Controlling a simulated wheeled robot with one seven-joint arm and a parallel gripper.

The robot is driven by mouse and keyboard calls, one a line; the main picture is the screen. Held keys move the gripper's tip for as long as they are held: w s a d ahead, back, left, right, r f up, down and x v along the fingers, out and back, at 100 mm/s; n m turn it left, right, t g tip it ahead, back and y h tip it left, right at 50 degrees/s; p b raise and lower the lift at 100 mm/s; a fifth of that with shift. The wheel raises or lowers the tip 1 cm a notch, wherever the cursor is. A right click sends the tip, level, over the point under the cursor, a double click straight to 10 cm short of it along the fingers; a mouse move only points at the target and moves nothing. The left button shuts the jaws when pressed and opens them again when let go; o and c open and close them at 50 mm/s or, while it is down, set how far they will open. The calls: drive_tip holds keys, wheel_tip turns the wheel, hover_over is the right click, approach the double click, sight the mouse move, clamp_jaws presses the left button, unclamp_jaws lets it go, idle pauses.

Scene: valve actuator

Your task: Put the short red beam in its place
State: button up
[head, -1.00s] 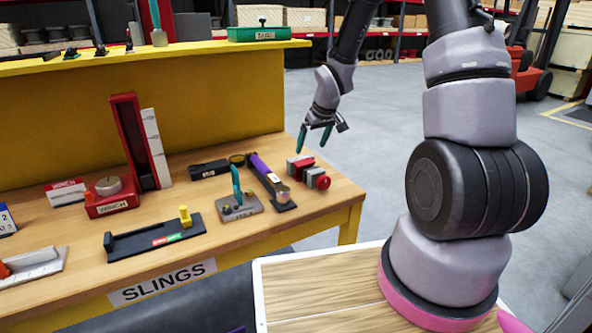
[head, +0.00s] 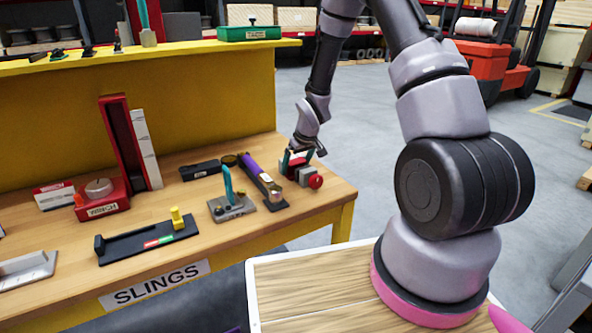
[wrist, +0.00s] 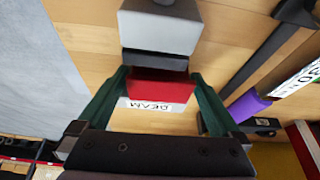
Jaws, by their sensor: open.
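A red block with a white label reading BEAM (wrist: 160,88) lies between the two teal fingers of my gripper (wrist: 158,78) in the wrist view. The fingers stand apart on either side of it; I cannot tell whether they touch it. A grey block (wrist: 160,32) sits beyond the red block, with a dark band between them. In the head view my gripper (head: 297,159) is low over the right end of the wooden bench, at the red and grey pieces. It partly hides the red block there. I cannot tell which spot is the beam's place.
A purple strap piece (head: 257,170) lies just left of the gripper, and a grey plate with a teal handle (head: 231,206) is further left. A black tray (head: 150,240), a red winch (head: 103,198) and a tall red upright (head: 116,140) stand further along. The bench's right edge is close.

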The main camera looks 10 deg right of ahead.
sight(298, 160)
clamp_jaws()
wheel_tip(298, 160, up, 10)
drive_tip(key=shift+f, duration=0.15)
drive_tip(key=shift+w+d+f+m, duration=0.15)
drive_tip(key=shift+w+d+f, duration=0.05)
drive_tip(key=shift+f, duration=0.45)
drive_tip(key=shift+w+d+f+m, duration=0.15)
drive_tip(key=shift+d+f, duration=0.05)
drive_tip(key=shift+f, duration=0.4)
